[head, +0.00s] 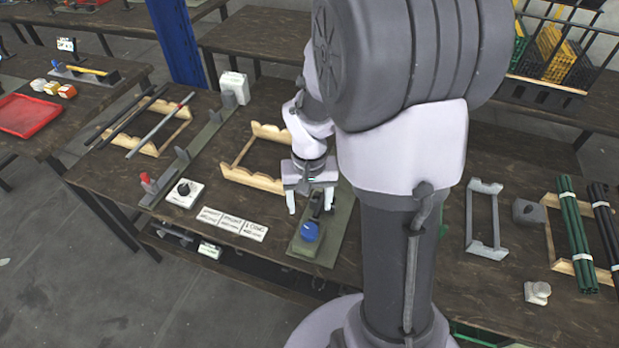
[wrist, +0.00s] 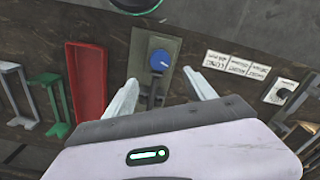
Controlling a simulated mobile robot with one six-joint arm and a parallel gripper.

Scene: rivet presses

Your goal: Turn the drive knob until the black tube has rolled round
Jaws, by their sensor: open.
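A blue knob (head: 309,231) sits at the near end of an olive plate (head: 325,252), with a black upright part behind it. It also shows in the wrist view (wrist: 159,61). My gripper (head: 310,208) is open over this plate, one finger to each side in the picture, with nothing held. In the wrist view the blue knob lies just beyond and between the fingertips (wrist: 160,77); I see no contact. A black knob (head: 183,190) on a white box stands further left. Dark tubes (head: 128,118) and a grey tube (head: 160,125) lie across a wooden rack at the left. My arm hides part of the bench.
White label cards (head: 232,223) lie left of the plate. An empty wooden frame (head: 258,158) stands behind them. A long rail (head: 190,150) with a red-topped part runs at the left. A red tray (wrist: 88,80) lies beside the plate. Green tubes (head: 577,235) lie far right.

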